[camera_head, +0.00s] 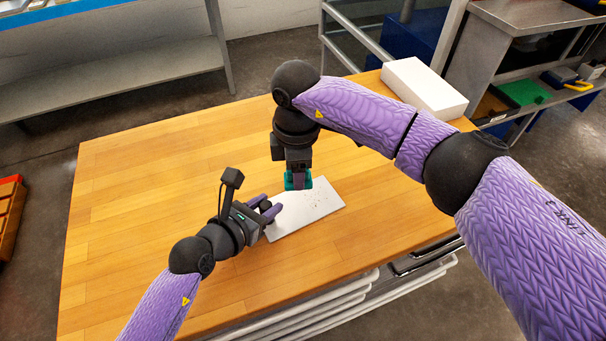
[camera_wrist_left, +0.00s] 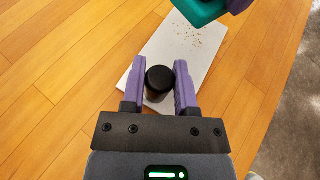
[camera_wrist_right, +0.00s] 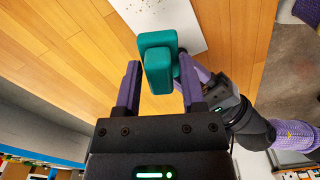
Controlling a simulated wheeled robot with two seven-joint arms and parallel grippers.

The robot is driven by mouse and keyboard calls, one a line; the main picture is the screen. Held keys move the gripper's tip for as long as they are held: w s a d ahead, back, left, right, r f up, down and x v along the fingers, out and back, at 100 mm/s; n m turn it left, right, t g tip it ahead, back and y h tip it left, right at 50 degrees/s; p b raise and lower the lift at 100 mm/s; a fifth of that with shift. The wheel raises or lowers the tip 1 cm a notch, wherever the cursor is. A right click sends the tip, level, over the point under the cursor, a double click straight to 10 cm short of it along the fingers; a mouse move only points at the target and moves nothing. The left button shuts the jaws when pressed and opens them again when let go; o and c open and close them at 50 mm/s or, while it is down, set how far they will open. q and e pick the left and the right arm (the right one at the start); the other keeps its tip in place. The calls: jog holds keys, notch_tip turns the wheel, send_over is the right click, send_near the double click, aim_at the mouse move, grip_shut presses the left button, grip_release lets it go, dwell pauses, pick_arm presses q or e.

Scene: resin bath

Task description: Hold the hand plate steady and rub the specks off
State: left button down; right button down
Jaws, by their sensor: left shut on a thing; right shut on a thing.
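The hand plate (camera_head: 318,209) is a flat pale rectangle lying on the wooden table; it also shows in the left wrist view (camera_wrist_left: 157,42). Small brown specks (camera_wrist_left: 193,34) are scattered over its part away from my left gripper. My left gripper (camera_head: 267,210) is shut on a round black knob (camera_wrist_left: 159,80) at the plate's near left end. My right gripper (camera_head: 298,178) is shut on a teal block (camera_wrist_right: 157,66), held over or at the plate's back edge, beside the specks. I cannot tell whether the block touches the plate.
The wooden table (camera_head: 150,200) is clear on the left and front. A white box (camera_head: 424,88) stands at its back right corner. A grey shelf (camera_head: 120,65) is behind, and a metal rack with trays (camera_head: 520,60) is at the right.

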send_over(299, 205)
jog(key=shift+s+a+f, duration=0.1)
jog(key=shift+f, duration=3.75)
jog(key=shift+w+d, duration=0.4)
jog(key=shift+d, duration=0.45)
jog(key=shift+w+d, duration=0.4)
jog(key=shift+d, duration=0.4)
jog(key=shift+w+d, duration=0.35)
jog(key=shift+d, duration=0.4)
jog(key=shift+w+d, duration=0.4)
jog(key=shift+d, duration=0.4)
jog(key=shift+s+a, duration=0.5)
jog(key=shift+a, duration=0.55)
jog(key=shift+s+a, duration=0.5)
jog(key=shift+a, duration=0.5)
jog(key=shift+s+a, duration=0.5)
jog(key=shift+a, duration=0.55)
jog(key=shift+a+r, duration=0.15)
jog(key=shift+r, duration=3.9)
